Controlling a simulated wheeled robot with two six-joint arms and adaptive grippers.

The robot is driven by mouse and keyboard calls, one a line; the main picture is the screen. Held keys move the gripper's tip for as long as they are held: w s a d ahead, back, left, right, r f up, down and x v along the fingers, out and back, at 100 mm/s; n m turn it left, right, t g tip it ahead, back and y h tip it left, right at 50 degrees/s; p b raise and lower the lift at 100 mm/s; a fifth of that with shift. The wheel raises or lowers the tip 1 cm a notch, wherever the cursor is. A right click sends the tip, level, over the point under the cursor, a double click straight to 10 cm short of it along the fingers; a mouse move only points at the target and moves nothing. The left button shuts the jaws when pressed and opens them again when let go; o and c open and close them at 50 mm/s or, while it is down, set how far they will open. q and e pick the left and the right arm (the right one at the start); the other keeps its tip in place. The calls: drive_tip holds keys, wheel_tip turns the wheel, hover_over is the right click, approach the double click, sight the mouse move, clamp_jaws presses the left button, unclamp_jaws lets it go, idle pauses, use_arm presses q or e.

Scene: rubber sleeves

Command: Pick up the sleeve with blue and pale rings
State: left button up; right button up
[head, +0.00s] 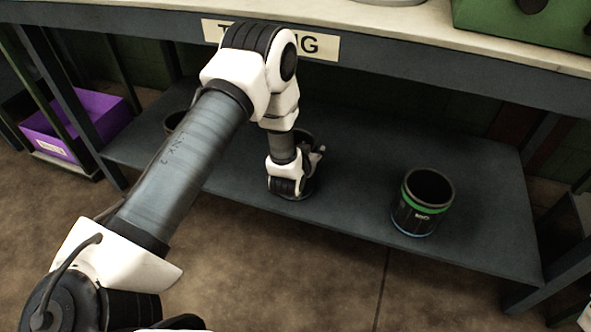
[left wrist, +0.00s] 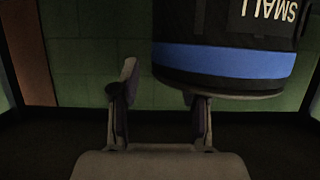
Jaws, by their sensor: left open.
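A black sleeve with a wide blue ring (left wrist: 225,61) and pale lettering that reads SMALL fills the upper right of the left wrist view. No pale ring is clearly visible on it; its upper part is cut off. In the head view a dark sleeve (head: 308,186) stands on the lower shelf, mostly hidden behind my left wrist. My left gripper (left wrist: 163,86) is open. Its right finger overlaps the sleeve's rim in the picture and its left finger is clear of it; I cannot tell whether they touch. My right gripper is not in view.
A black sleeve with green and blue rings (head: 420,205) stands on the shelf (head: 350,205) to the right. Another dark sleeve (head: 174,121) is partly hidden behind my arm. The bench top (head: 395,40) overhangs the shelf. A purple bin (head: 88,112) is at left.

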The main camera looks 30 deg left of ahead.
use_arm(q)
drive_tip(key=shift+w, duration=0.15)
clamp_jaws()
drive_tip(key=shift+r, duration=0.2)
